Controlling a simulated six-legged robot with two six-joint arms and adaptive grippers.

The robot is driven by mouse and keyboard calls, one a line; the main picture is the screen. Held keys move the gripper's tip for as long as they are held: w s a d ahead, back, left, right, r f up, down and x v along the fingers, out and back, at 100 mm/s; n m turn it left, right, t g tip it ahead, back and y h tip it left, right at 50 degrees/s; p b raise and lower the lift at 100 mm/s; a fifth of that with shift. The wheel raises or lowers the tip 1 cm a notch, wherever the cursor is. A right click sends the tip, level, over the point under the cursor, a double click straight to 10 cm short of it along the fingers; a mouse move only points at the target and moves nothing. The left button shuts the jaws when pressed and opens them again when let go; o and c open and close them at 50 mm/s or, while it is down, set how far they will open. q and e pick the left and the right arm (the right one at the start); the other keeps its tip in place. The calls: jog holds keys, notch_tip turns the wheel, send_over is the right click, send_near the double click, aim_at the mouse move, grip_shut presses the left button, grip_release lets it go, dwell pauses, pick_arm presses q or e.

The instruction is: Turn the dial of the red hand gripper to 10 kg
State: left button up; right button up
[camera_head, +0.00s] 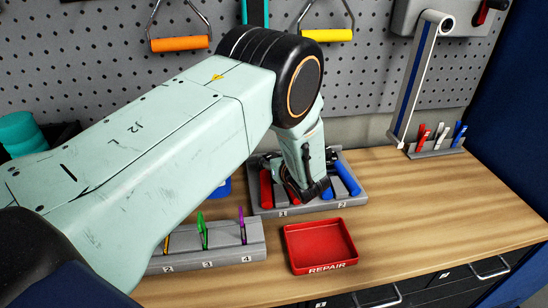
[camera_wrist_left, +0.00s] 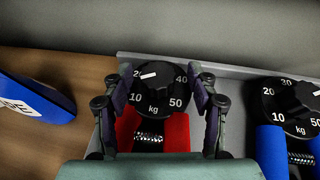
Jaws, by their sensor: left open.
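The red hand gripper (camera_wrist_left: 178,133) lies in a grey holder at slot 1. Its red handle also shows in the head view (camera_head: 266,189). Its round black dial (camera_wrist_left: 155,101) is marked in kg. The knob's white pointer mark (camera_wrist_left: 148,75) points left, near the 20 and above the 10. My left gripper (camera_wrist_left: 161,82) is open, its fingers to either side of the dial, with nothing held. In the head view my left gripper (camera_head: 308,188) is over the holder and hides the dial. My right gripper is not in view.
A blue hand gripper (camera_head: 347,178) with its own dial (camera_wrist_left: 296,105) lies at slot 2, close by on the right. A red REPAIR tray (camera_head: 323,267) and a numbered grey rack (camera_head: 225,254) stand in front. The pegboard (camera_head: 370,70) rises behind.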

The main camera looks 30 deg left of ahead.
pick_arm(q)
jog(key=shift+s+r, duration=0.3)
jog(key=shift+s, duration=0.05)
jog(key=shift+w+a+f, duration=0.1)
jog(key=shift+w+f, duration=0.2)
jog(key=shift+w, duration=0.05)
jog(key=c, duration=0.6)
jog(key=shift+s+r, duration=0.25)
jog(key=c, duration=0.6)
jog(key=shift+w+f, duration=0.15)
jog(key=n+g+b, duration=0.1)
jog(key=b, duration=0.1)
jog(key=n+g+y+b, duration=0.1)
jog(key=b, duration=0.2)
jog(key=shift+d+y, duration=0.2)
jog(key=shift+y, duration=0.1)
jog(key=shift+w+n+g+b, duration=0.15)
jog(key=shift+n+g+b, duration=0.4)
jog(key=shift+n+g, duration=0.05)
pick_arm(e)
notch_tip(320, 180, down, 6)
